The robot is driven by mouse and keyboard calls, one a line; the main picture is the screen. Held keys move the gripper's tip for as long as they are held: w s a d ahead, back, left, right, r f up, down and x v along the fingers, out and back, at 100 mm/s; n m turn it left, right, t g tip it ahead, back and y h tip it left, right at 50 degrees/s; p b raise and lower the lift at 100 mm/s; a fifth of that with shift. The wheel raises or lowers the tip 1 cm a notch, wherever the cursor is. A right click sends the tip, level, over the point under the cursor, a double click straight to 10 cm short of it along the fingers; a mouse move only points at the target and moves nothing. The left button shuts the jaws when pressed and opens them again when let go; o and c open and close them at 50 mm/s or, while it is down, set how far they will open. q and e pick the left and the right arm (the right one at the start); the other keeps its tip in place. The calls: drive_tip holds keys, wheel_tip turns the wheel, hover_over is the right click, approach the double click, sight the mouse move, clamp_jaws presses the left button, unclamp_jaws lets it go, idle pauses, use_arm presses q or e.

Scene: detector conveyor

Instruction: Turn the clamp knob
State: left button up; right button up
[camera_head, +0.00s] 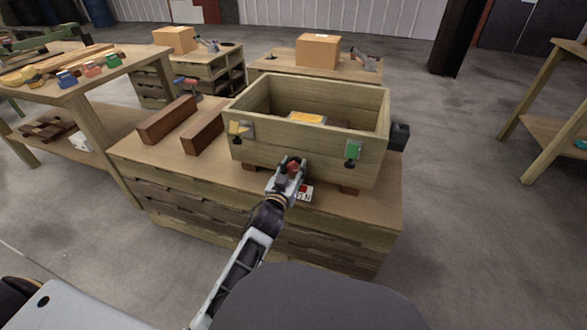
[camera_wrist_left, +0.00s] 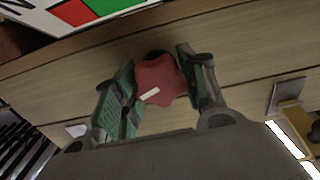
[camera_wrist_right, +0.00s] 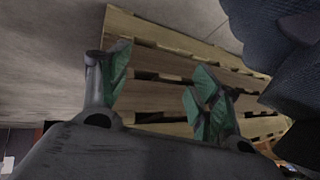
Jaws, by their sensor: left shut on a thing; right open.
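The red lobed clamp knob (camera_wrist_left: 160,80) with a white mark sits on the front wall of a wooden box (camera_head: 262,160). It also shows as a small red patch in the head view (camera_head: 293,169). My left gripper (camera_wrist_left: 158,76) is shut on the knob, with one green-padded finger on each side of it. In the head view my left gripper (camera_head: 291,165) is at the middle of the box front and hides part of the knob. My right gripper (camera_wrist_right: 163,80) is open and empty, low beside wooden slats, and is not seen in the head view.
A red-and-green card (camera_head: 303,192) lies below the knob. Two brown beams (camera_head: 168,120) lie left of the box. A side table (camera_head: 75,90) holds coloured parts.

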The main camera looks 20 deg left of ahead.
drive_tip(key=shift+w+r, duration=0.15)
drive_tip(key=shift+r, duration=0.1)
use_arm(q)
drive_tip(key=m+p, duration=0.3)
drive_tip(key=shift+r, duration=0.1)
drive_tip(key=shift+m+p, duration=0.75)
drive_tip(key=shift+m, duration=0.75)
use_arm(e)
wheel_tip(320, 180, up, 9)
drive_tip(key=d+n+g+h, duration=0.1)
drive_tip(key=d, duration=0.1)
drive_tip(key=shift+s+g, duration=0.35)
drive_tip(key=shift+g, duration=0.05)
use_arm(q)
drive_tip(key=o, duration=1)
drive_tip(key=shift+o, duration=0.2)
use_arm(e)
drive_tip(key=shift+f, duration=0.1)
